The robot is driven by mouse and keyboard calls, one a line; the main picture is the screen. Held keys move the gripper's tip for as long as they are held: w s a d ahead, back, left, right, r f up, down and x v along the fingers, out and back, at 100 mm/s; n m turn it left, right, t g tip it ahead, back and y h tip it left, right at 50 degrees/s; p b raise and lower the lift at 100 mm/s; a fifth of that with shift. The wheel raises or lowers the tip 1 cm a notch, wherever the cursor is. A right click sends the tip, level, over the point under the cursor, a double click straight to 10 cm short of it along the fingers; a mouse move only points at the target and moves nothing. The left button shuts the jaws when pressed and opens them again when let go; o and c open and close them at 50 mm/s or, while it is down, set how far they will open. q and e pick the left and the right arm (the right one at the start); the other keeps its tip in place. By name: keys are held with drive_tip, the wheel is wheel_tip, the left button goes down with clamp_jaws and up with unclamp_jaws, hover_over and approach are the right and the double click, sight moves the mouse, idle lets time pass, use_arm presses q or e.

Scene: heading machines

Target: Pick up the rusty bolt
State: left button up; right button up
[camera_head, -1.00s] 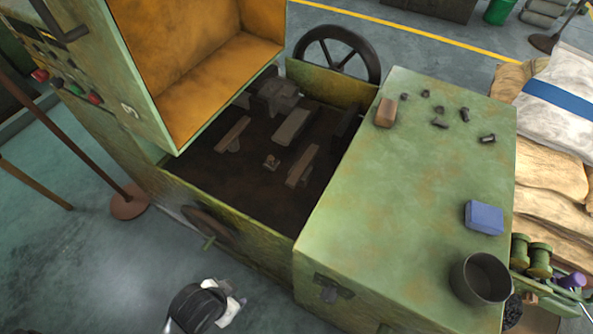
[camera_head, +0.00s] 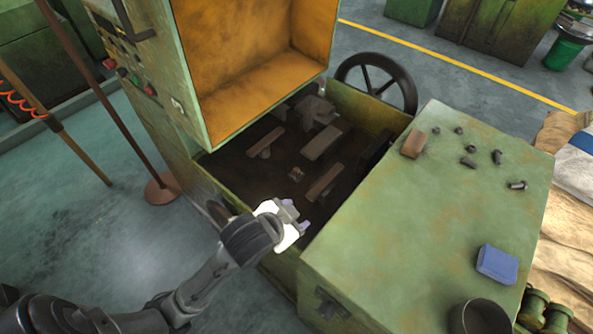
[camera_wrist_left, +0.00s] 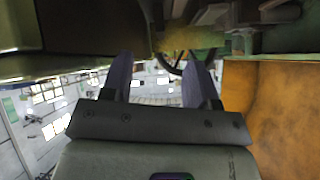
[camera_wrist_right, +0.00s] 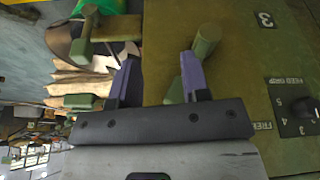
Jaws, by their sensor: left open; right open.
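Several small dark bolts and nuts lie on the green cabinet top, among them a bolt (camera_head: 517,185) near its right edge and another bolt (camera_head: 497,156) further back. A small brownish piece (camera_head: 296,174) lies on the dark floor of the machine's open pit. I cannot tell which of these is the rusty bolt. My left gripper (camera_head: 296,213) is at the pit's near edge, left of the cabinet top and apart from these pieces. In the left wrist view it (camera_wrist_left: 160,72) is open and empty. My right gripper (camera_wrist_right: 160,75) is open, close to green handles (camera_wrist_right: 207,40).
The cabinet top (camera_head: 400,230) also carries a brown block (camera_head: 413,143), a blue block (camera_head: 497,264) and a dark cup (camera_head: 480,318). An orange-lined hood (camera_head: 250,70) overhangs the pit. A handwheel (camera_head: 378,85) stands behind. The cabinet top's middle is clear.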

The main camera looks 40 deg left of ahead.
use_arm(q)
drive_tip(key=w+a+r+m+t+p, duration=0.1)
drive_tip(key=w+r+m+t, duration=0.1)
drive_tip(key=w+r, duration=1.15)
drive_tip(key=w+a+r+g+y+p, duration=0.1)
drive_tip(key=w+a+r+y, duration=0.15)
drive_tip(key=w, duration=0.35)
drive_tip(key=m+g+h+b, duration=0.1)
drive_tip(key=m+g+h, duration=0.2)
drive_tip(key=m+g, duration=1.15)
hover_over(296, 169)
wheel_tip(296, 169, down, 27)
drive_tip(key=m+t, duration=0.3)
drive_tip(key=m, duration=0.1)
drive_tip(key=shift+s+f+t, duration=0.1)
drive_tip(key=shift+t, duration=0.15)
drive_tip(key=shift+f+b, duration=0.9)
drive_tip(key=shift+f, duration=1.75)
